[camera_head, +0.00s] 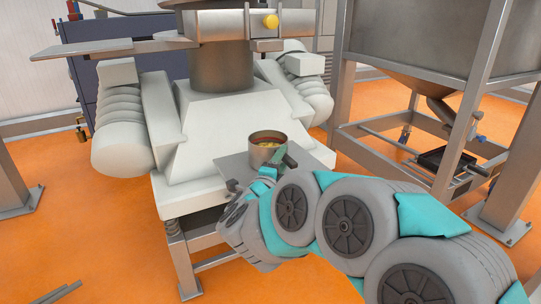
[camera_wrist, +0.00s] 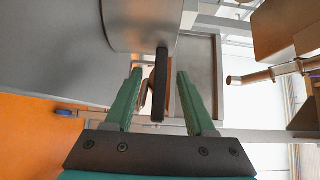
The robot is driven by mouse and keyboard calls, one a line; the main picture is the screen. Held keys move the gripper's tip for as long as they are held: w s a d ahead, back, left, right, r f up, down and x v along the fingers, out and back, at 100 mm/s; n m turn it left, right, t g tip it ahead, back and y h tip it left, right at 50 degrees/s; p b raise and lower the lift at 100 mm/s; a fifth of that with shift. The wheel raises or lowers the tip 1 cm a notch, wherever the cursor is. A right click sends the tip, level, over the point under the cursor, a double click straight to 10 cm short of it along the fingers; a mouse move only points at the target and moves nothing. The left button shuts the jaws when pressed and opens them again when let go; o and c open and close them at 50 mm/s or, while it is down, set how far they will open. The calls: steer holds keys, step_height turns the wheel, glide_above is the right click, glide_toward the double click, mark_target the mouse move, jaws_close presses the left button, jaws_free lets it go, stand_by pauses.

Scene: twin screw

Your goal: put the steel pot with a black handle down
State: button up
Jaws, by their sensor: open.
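The steel pot (camera_head: 265,155) stands upright on a grey metal shelf (camera_head: 236,168) in the head view, with yellow and reddish contents inside. Its side also shows at the top of the wrist view (camera_wrist: 135,30). Its black handle (camera_wrist: 160,85) points toward my gripper. My gripper (camera_wrist: 160,72) is open, with one teal finger on each side of the handle and a visible gap on both sides.
A large pale machine (camera_head: 215,125) stands directly behind the shelf. A steel frame (camera_head: 465,110) with a hopper is at the right. A dark blue cabinet (camera_head: 115,50) is at the back left. Orange floor (camera_head: 90,240) is open at the front left.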

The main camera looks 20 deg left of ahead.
steer(key=w, duration=0.5)
steer(key=shift+s, duration=0.1)
jaws_close()
stand_by(1.2)
